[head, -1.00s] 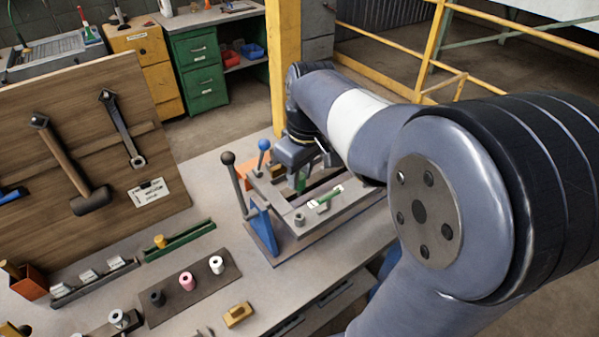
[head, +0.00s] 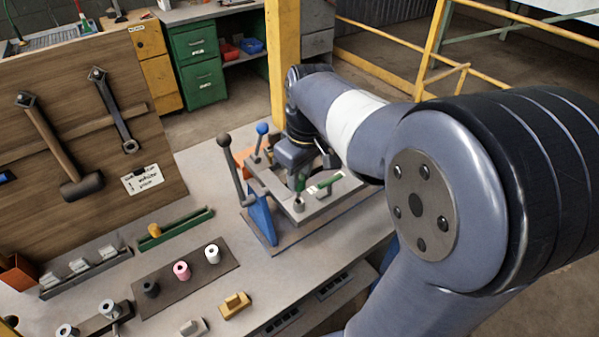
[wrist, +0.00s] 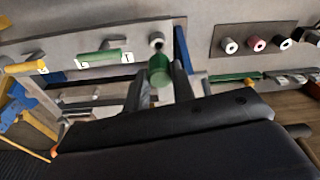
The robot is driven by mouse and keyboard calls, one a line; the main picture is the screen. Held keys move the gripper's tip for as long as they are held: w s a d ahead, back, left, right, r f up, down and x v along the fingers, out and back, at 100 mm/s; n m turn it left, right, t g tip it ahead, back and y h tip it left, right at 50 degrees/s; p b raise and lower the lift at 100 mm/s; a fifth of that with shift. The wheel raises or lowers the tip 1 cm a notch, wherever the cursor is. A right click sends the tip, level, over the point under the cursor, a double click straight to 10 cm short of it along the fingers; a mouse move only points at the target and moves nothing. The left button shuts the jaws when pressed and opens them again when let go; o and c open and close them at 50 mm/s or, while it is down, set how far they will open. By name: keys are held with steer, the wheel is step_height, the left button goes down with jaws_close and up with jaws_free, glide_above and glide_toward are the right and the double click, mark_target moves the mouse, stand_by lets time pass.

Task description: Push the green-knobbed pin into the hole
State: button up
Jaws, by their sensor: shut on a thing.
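The green-knobbed pin (head: 300,184) is between the fingers of my gripper (head: 301,178). In the wrist view its green knob (wrist: 160,70) shows between the two fingers of my gripper (wrist: 160,84). The fingers are shut on it. A small grey round bushing (head: 298,205) stands on the near corner of the grey fixture (head: 325,203). It also shows in the wrist view (wrist: 156,38), just past the knob. The pin is over or at this bushing. The bushing's hole is mostly hidden, and I cannot tell whether the tip is inside it.
A green handle with white ends (head: 325,183) lies on the fixture beside the bushing. A dark-knobbed lever (head: 232,168) and a blue-knobbed lever (head: 261,140) stand at its left. A mat with several spools (head: 187,284) and a yellow block (head: 235,304) are nearer.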

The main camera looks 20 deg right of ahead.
mark_target(300, 187)
steer(key=shift+f+b, duration=1.35)
steer(key=shift+f, duration=0.65)
stand_by(0.4)
steer(key=o, duration=1.1)
steer(key=shift+c, duration=0.2)
steer(key=shift+r, duration=0.15)
step_height(300, 187, up, 10)
steer(key=s, duration=0.1)
steer(key=shift+d+r, duration=0.25)
steer(key=shift+d, duration=0.05)
